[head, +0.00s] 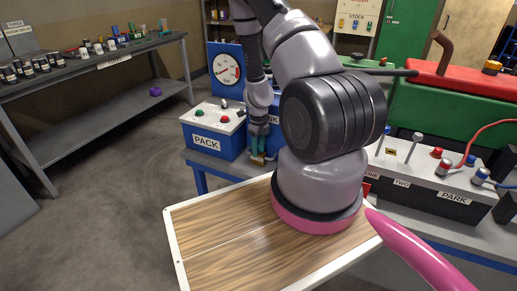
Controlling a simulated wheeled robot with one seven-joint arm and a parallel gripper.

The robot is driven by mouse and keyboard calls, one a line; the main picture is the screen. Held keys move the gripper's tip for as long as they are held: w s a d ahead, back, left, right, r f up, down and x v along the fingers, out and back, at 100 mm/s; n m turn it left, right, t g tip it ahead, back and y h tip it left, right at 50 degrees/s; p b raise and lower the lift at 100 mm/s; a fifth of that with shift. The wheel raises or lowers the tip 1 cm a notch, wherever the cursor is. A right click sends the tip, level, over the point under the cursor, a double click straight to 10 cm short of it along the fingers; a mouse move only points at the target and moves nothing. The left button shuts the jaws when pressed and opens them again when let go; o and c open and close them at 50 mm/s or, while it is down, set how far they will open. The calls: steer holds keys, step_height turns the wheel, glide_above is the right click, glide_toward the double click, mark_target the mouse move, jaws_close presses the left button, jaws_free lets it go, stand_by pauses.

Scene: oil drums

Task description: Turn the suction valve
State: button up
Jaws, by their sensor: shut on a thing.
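My arm hides much of the blue unit behind, where only part of a label shows.
A white round gauge (227,68) stands behind the PACK box. A grey panel (430,172) with levers and coloured knobs is at right, below a green and red machine (455,85). A shelf bench (110,60) with cans stands at left. Floor between is clear.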

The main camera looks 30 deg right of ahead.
steer(key=shift+o, duration=0.7)
steer(key=m, duration=0.2)
steer(key=shift+m, duration=0.3)
steer(key=o, duration=0.4)
steer(key=shift+o, duration=0.2)
steer(key=shift+r, duration=3.05)
